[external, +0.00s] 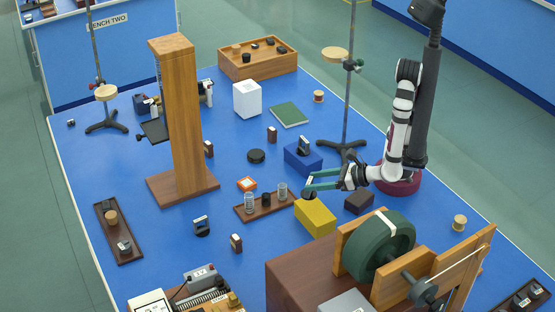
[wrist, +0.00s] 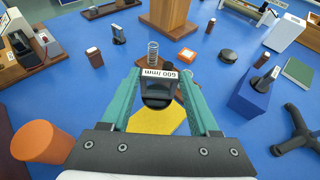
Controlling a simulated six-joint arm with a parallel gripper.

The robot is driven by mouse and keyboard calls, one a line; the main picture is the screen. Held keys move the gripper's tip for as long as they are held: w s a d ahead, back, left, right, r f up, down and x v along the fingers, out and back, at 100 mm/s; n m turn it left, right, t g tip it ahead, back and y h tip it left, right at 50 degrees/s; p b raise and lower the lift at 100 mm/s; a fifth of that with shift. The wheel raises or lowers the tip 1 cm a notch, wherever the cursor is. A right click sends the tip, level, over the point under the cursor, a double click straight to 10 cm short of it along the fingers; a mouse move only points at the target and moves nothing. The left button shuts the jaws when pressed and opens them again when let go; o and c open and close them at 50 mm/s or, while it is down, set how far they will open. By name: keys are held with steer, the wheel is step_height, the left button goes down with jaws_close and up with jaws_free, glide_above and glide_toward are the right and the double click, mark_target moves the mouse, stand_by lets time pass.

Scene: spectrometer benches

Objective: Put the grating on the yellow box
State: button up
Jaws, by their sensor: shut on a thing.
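My gripper (external: 318,183) has teal fingers and reaches left from the arm. In the wrist view the fingers (wrist: 157,88) are shut on a grating (wrist: 158,86), a dark square frame on a round black base with a white label reading 600 /mm. The held grating is small and dark in the external view (external: 308,193). The yellow box (external: 315,219) stands on the blue bench just below the gripper in the picture. In the wrist view the yellow box (wrist: 158,121) shows between the fingers, partly hidden by the grating. I cannot tell whether they touch.
A similar framed piece stands on a blue box (external: 298,162); another stands on the bench (external: 201,226). A dark block (external: 359,202) and a wooden stand with a green wheel (external: 379,246) are close by.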

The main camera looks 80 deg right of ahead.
mark_target(311, 195)
steer(key=shift+n+y, duration=0.3)
steer(key=shift+y, duration=0.1)
steer(key=s+f, duration=0.1)
steer(key=f, duration=0.1)
steer(key=s+f, duration=0.1)
steer(key=f, duration=0.1)
steer(key=shift+s+a, duration=0.15)
steer(key=shift+s, duration=0.05)
steer(key=shift+f, duration=0.35)
steer(key=shift+f, duration=0.15)
steer(key=o, duration=1.4)
steer(key=shift+o, duration=0.2)
steer(key=shift+r, duration=0.2)
steer(key=v, duration=1.2)
